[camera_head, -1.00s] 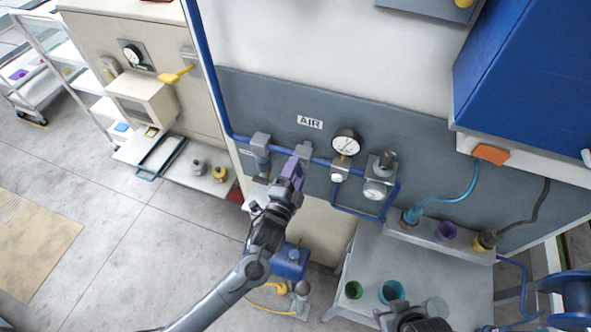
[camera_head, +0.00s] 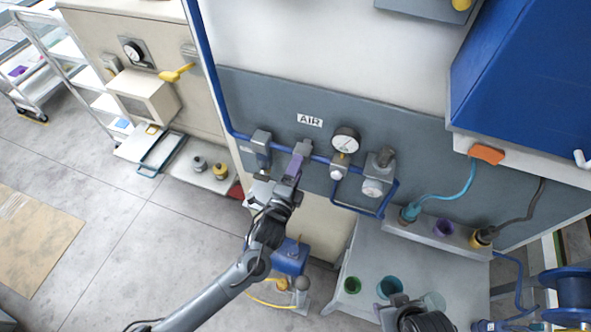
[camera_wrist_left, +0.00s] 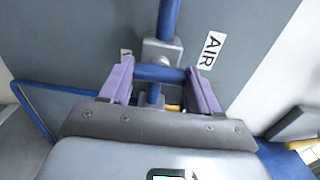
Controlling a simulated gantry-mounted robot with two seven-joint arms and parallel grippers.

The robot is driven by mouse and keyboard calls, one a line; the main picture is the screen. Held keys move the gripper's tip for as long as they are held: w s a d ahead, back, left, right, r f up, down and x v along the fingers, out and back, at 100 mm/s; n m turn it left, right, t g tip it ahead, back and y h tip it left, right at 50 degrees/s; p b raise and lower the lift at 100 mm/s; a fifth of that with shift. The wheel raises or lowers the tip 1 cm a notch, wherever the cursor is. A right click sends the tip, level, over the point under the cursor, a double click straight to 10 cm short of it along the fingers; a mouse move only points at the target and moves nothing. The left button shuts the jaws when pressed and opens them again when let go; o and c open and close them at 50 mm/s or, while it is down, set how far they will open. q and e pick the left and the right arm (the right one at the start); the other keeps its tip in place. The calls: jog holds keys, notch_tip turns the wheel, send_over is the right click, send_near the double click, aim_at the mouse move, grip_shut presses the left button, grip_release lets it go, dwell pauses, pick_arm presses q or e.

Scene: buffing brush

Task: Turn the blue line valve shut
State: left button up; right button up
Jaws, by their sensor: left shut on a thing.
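The blue line (camera_head: 322,160) runs along the grey wall panel below the AIR label (camera_head: 310,121). Its valve has a grey body (camera_head: 303,148) on the pipe; the body also shows in the left wrist view (camera_wrist_left: 162,52). My left gripper (camera_head: 293,167) is at this valve. In the left wrist view, the purple fingers of my left gripper (camera_wrist_left: 160,82) stand either side of the blue handle (camera_wrist_left: 160,73) and are shut on it. The handle lies crosswise to the pipe there. In the head view the fingers mostly hide the handle.
A pressure gauge (camera_head: 345,140) and a regulator (camera_head: 372,187) sit on the line just right of the valve. Another grey fitting (camera_head: 261,142) is to its left. A bench (camera_head: 362,262) with cups stands at lower right. Open floor (camera_head: 120,240) lies at left.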

pick_arm(q)
jog(key=o, duration=1.1)
jog(key=shift+c, duration=0.2)
jog(key=shift+s, duration=0.1)
jog(key=b+v, duration=0.2)
jog(key=v, duration=0.8)
jog(key=shift+s, duration=0.3)
jog(key=shift+a, duration=0.1)
